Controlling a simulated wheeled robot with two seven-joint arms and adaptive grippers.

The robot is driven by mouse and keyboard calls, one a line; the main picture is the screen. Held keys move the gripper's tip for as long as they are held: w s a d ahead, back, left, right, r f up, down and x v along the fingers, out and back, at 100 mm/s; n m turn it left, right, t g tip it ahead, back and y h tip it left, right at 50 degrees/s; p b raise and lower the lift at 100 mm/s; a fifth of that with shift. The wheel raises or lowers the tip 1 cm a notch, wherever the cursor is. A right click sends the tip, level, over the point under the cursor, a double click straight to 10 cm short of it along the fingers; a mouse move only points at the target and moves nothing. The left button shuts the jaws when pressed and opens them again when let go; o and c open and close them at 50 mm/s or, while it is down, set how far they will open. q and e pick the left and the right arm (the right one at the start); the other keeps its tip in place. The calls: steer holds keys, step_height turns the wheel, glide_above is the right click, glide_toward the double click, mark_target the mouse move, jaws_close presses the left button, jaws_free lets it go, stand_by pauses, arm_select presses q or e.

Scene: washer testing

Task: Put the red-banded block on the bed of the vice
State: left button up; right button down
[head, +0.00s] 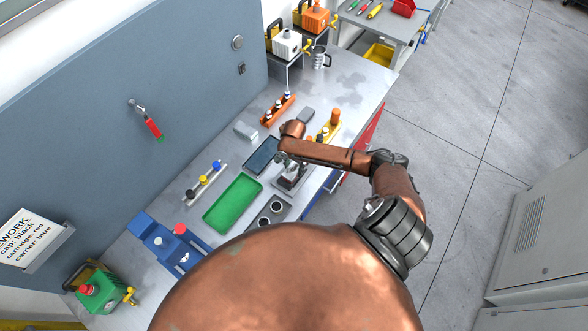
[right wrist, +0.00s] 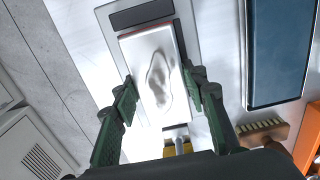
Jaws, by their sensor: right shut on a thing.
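The red-banded block (right wrist: 152,72) is pale, with a thin red strip along its far edge in the right wrist view. My right gripper (right wrist: 161,84) is shut on its two sides. The block is over a light grey base with a dark bar (right wrist: 140,14) across its far end, which looks like the vice. I cannot tell whether the block touches the bed. In the head view the vice (head: 280,184) is partly hidden by my right gripper (head: 291,166). My left gripper is not in view.
A dark blue tray (right wrist: 278,50) lies right of the vice in the wrist view, with a brush (right wrist: 262,132) nearby. In the head view a green tray (head: 232,203), a grey two-hole block (head: 271,211) and a yellow holder (head: 328,131) stand close by.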

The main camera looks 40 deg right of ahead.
mark_target(294, 168)
steer(key=shift+f, duration=0.55)
steer(key=shift+f, duration=0.15)
steer(key=c, duration=1.2)
jaws_free()
step_height(294, 168, up, 12)
steer(key=shift+r+b, duration=0.15)
steer(key=shift+b, duration=0.25)
